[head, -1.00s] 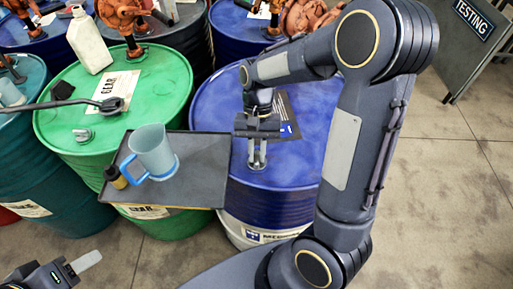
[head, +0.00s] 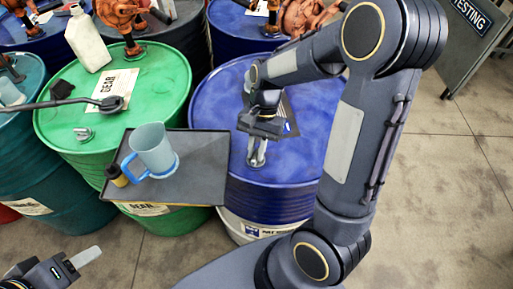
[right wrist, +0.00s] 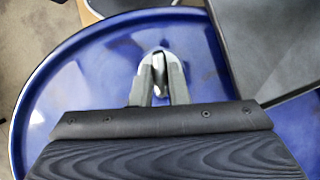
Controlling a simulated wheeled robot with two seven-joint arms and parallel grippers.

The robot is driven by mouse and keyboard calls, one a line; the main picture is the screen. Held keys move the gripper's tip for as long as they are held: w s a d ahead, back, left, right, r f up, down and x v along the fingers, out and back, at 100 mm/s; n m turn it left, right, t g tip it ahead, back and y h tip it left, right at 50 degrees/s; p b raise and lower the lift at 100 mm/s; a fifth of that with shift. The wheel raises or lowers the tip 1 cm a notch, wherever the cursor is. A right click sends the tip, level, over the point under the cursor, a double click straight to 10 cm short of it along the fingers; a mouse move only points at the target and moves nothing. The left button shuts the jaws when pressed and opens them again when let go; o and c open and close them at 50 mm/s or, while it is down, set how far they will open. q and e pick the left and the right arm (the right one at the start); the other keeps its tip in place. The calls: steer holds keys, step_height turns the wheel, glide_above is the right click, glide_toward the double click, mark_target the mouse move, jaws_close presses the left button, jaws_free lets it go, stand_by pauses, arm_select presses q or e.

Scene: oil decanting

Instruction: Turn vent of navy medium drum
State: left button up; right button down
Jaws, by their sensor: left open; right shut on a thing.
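The navy medium drum (head: 295,185) stands upright in the middle of the head view, its blue lid facing up. It also fills most of the right wrist view (right wrist: 90,90). My right gripper (head: 257,158) points down at the lid near its front left. In the right wrist view its fingers (right wrist: 160,80) are shut on the vent (right wrist: 159,58), a small metal fitting mostly hidden between them. My left gripper (head: 78,264) is at the bottom left of the head view, open and empty, away from the drums.
A grey tray (head: 205,175) with a blue-handled jug (head: 152,150) and a small dark bottle (head: 116,176) sits left of the navy drum. A green drum (head: 165,85) holds a white bottle (head: 88,40) and a wrench (head: 75,103).

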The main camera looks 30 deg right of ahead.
steer(key=c, duration=1.4)
jaws_free()
steer(key=shift+r, duration=0.1)
steer(key=v, duration=0.7)
steer(key=shift+d+r, duration=0.2)
steer(key=shift+r, duration=0.1)
steer(key=s+a+r+n+t, duration=0.2)
steer(key=s+n+t, duration=0.2)
steer(key=s, duration=0.3)
steer(key=s+a+r+n+t, duration=0.2)
steer(key=s+n+t, duration=0.2)
steer(key=s, duration=0.2)
steer(key=shift+s+t, duration=0.3)
steer(key=shift+s, duration=0.1)
